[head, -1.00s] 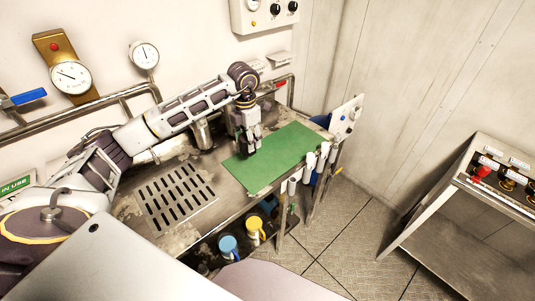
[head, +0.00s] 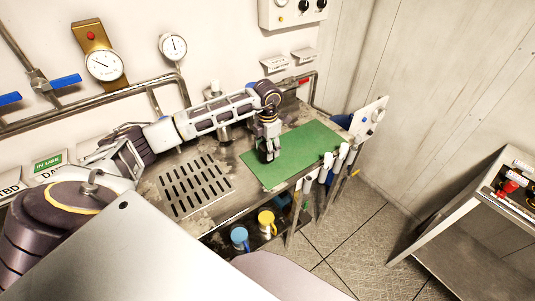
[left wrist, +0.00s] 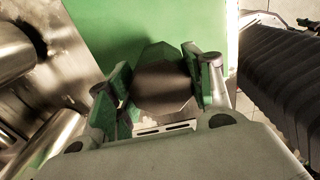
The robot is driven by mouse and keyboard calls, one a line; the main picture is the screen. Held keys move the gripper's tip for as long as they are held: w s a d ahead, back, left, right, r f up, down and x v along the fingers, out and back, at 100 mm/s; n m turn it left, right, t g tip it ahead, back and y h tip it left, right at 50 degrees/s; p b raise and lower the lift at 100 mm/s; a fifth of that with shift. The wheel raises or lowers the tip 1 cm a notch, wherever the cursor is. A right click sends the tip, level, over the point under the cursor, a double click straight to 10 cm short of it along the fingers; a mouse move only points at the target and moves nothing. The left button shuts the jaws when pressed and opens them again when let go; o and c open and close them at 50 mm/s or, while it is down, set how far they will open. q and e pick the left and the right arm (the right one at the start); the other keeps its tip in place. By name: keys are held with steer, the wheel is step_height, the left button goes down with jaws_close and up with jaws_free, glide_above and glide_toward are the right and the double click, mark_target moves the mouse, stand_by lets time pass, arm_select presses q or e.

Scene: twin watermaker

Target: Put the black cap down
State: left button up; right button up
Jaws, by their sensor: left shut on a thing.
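My left gripper (head: 268,154) points down over the left part of a green mat (head: 300,150) on the metal bench. In the left wrist view the gripper (left wrist: 160,90) is shut on a dark round thing, the black cap (left wrist: 162,84), which sits between its green-padded fingers. The green mat (left wrist: 190,25) shows behind the cap. I cannot tell whether the cap touches the mat. In the head view the cap is too small and hidden by the fingers to make out. My right gripper is not in view.
A slotted drain (head: 195,187) lies left of the mat on the bench. Several white-handled items hang along the front edge. A blue mug (head: 240,237) and a yellow mug (head: 267,222) are below. A panel (head: 368,120) stands at the right end. A metal stand (head: 440,220) is farther right.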

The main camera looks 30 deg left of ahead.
arm_select(q)
steer(key=shift+f, duration=1.55)
steer(key=shift+f, duration=0.2)
steer(key=o, duration=1)
steer(key=shift+c, duration=0.2)
steer(key=shift+r, duration=0.15)
step_height(320, 180, up, 10)
steer(key=shift+r+b, duration=0.2)
steer(key=shift+b, duration=0.45)
steer(key=shift+r, duration=0.75)
